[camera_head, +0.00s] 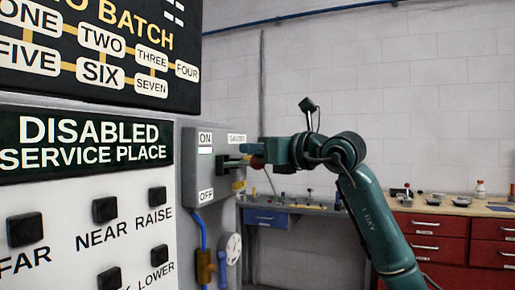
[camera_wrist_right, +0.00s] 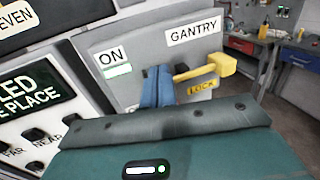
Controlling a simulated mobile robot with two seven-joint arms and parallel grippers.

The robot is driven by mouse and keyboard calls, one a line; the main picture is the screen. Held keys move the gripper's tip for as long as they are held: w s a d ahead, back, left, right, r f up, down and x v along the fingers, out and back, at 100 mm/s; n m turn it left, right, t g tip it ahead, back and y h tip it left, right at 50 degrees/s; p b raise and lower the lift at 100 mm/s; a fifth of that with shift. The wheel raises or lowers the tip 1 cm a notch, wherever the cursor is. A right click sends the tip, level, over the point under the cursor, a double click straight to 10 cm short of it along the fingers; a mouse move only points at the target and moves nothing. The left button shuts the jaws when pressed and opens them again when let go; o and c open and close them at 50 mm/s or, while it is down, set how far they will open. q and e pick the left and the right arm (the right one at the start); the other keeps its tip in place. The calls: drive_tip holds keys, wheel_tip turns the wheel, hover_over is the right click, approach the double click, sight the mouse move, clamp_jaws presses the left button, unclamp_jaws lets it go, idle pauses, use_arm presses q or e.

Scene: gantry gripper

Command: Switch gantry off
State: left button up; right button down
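The gantry switch box (camera_head: 212,180) is grey and hangs on the wall right of the control panel, with an ON label above and an OFF label below. In the right wrist view the box (camera_wrist_right: 130,45) shows ON and GANTRY labels. A yellow lever (camera_wrist_right: 212,67) sticks out from its face, above a yellow LOCK label. My right gripper (camera_head: 236,162) reaches in from the right, in front of the box. In the wrist view its blue fingers (camera_wrist_right: 157,86) lie close together beside the lever's left end; contact is unclear. My left gripper is not in view.
The control panel (camera_head: 85,195) with black knobs, headed DISABLED SERVICE PLACE, stands close on the left. A blue pipe (camera_head: 203,238) and a round gauge (camera_head: 233,248) are below the box. A workbench (camera_head: 300,208) and red drawers (camera_head: 430,240) stand behind my right arm.

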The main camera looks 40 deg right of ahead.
drive_tip(key=shift+f+b, duration=0.55)
drive_tip(key=shift+f, duration=0.3)
drive_tip(key=shift+s+d+r, duration=0.1)
drive_tip(key=shift+s+r, duration=0.05)
drive_tip(key=shift+r, duration=0.05)
drive_tip(key=shift+s+d+r, duration=0.35)
drive_tip(key=shift+s+r, duration=0.1)
drive_tip(key=shift+s, duration=0.3)
drive_tip(key=s+d+b, duration=0.3)
drive_tip(key=s, duration=0.3)
drive_tip(key=shift+s+d, duration=0.15)
